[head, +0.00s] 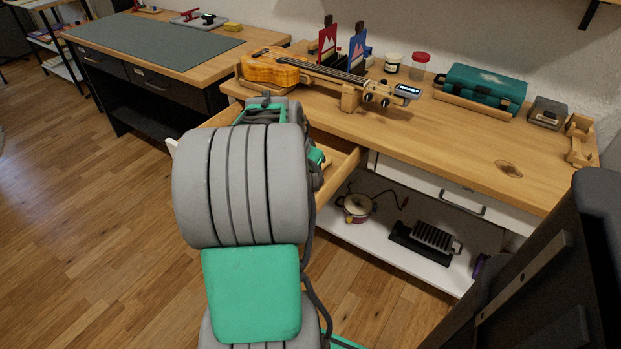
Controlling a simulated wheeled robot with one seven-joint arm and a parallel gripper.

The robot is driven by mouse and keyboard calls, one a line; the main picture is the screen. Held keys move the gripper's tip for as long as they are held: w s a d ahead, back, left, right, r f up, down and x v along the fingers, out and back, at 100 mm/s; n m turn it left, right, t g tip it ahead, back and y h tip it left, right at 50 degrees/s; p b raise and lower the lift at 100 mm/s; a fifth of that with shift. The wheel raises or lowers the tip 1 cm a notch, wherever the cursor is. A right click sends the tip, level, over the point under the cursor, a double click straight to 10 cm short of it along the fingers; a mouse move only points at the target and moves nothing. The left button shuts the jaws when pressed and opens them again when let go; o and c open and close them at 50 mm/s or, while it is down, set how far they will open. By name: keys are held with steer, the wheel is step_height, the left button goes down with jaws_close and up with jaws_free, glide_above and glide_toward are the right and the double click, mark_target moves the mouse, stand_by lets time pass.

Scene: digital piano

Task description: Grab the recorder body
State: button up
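I cannot make out a recorder body anywhere in the head view. An open wooden drawer (340,172) sticks out from the left part of the workbench. My grey and green arm stands in front of it and covers most of its inside. The far end of my arm is over or beside this drawer, which I cannot tell exactly. My gripper's fingers are hidden behind the arm, so neither their opening nor anything between them shows.
The workbench (470,155) carries a ukulele (290,70) on a wooden stand, two bookends, jars (419,66) and a teal case (485,88). A shelf below holds a pot (356,208) and a dark ribbed grill (434,238). A black panel (560,270) stands at the right front. The left floor is clear.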

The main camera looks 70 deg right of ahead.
jaws_close()
stand_by(0.5)
